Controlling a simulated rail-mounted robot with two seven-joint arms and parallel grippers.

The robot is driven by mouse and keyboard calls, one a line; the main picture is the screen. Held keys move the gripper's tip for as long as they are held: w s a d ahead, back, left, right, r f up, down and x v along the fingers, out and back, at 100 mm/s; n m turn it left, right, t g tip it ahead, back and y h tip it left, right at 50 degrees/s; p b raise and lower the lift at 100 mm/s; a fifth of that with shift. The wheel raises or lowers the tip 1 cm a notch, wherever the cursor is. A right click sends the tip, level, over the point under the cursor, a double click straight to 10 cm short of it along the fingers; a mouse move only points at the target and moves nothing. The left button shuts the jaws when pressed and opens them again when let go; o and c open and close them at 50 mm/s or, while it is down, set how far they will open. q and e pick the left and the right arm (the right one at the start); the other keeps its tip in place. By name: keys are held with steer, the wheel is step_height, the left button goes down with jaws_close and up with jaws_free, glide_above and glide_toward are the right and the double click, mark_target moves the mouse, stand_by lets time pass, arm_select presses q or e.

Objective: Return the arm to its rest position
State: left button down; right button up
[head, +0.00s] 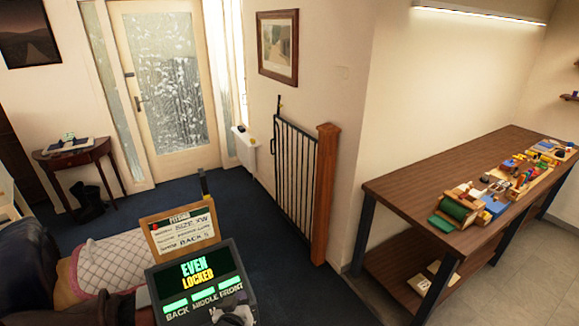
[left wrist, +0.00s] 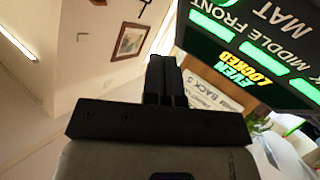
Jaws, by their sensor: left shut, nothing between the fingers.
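My left gripper (head: 234,314) is at the bottom edge of the head view, in front of the display's lower edge. In the left wrist view its two dark fingers (left wrist: 166,80) are together with nothing between them. The black display (head: 192,284) reads "EVEN LOCKED" above three lit green bars labelled back, middle and front. It also shows in the left wrist view (left wrist: 262,45). My right gripper is in neither view.
A pink-white quilted pad (head: 112,262) and a dark padded shape (head: 30,262) lie left of the display. A wooden bench (head: 415,185) with several small items stands at the right. A black gate (head: 292,165) is at the wall. Blue carpet (head: 290,285) is clear right of the display.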

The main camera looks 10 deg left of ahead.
arm_select(q)
steer(key=s+a+r+m+g, duration=0.1)
steer(key=s+r+m+g, duration=0.35)
steer(key=s+r, duration=0.3)
steer(key=s+a+f+g+p, duration=0.1)
steer(key=s+f+g+p, duration=0.1)
steer(key=s, duration=1.5)
steer(key=s+a+f+m+g+p, duration=0.1)
steer(key=s+g+p, duration=0.3)
steer(key=s, duration=1.3)
steer(key=shift+f+p, duration=0.65)
steer(key=shift+f, duration=0.05)
